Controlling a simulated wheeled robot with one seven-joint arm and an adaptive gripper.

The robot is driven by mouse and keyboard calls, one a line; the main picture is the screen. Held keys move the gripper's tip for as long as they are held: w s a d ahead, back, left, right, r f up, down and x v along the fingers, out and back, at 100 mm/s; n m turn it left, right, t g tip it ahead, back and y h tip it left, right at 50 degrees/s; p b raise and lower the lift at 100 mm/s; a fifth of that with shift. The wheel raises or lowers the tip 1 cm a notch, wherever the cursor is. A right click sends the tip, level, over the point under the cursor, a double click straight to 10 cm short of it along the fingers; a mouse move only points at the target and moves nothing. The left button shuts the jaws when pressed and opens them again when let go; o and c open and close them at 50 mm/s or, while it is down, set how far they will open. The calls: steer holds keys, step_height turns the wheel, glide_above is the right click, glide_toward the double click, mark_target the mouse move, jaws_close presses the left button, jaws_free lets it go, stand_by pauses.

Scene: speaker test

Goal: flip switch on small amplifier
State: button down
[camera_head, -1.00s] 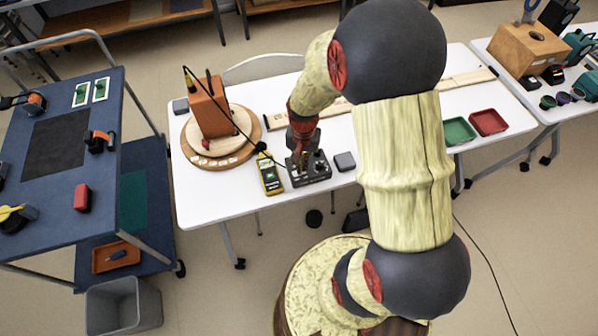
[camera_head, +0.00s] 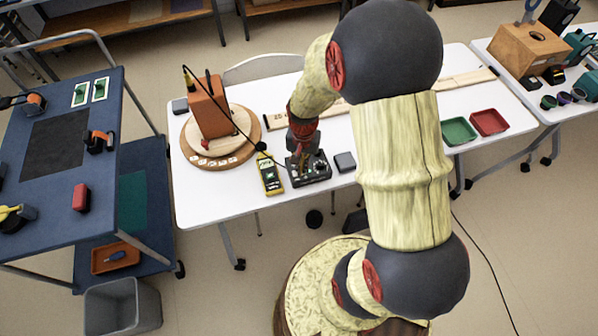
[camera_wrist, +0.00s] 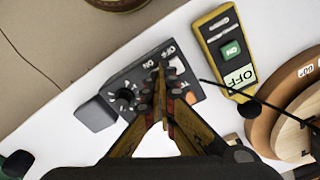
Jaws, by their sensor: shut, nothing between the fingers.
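The small amplifier (camera_head: 318,171) is a dark box on the white table. In the wrist view its black panel (camera_wrist: 123,73) shows a knob (camera_wrist: 125,96), ON and OFF lettering and an orange mark. My gripper (camera_head: 301,165) points down at the amplifier. In the wrist view my gripper (camera_wrist: 161,72) is shut and empty, with its fingertips over the panel close to the ON and OFF lettering. The fingers hide part of the panel, and I cannot tell the switch's position or whether they touch it.
A yellow meter (camera_head: 270,180) lies left of the amplifier, with a black cable near it. An orange box (camera_head: 210,108) stands on a round wooden board (camera_head: 247,150). A small grey block (camera_head: 345,162) sits to the right. Green (camera_head: 458,131) and red (camera_head: 489,122) trays lie farther right.

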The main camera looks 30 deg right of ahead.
steer(key=shift+s, duration=0.1)
steer(key=shift+r+p, duration=2.9)
steer(key=shift+r, duration=0.6)
steer(key=shift+f, duration=0.1)
steer(key=s+a+r+n+t, duration=0.2)
steer(key=s+a+r+n, duration=0.1)
steer(key=r, duration=0.7)
steer(key=s+a+r+n+t, duration=0.1)
steer(key=s+a+r+n, duration=0.2)
steer(key=r, duration=0.7)
steer(key=s+a+r+n+t, duration=0.2)
steer(key=s+a+r, duration=0.4)
steer(key=r, duration=0.4)
steer(key=shift+n+t, duration=0.3)
steer(key=shift+n, duration=0.3)
steer(key=c, duration=2.6)
jaws_free()
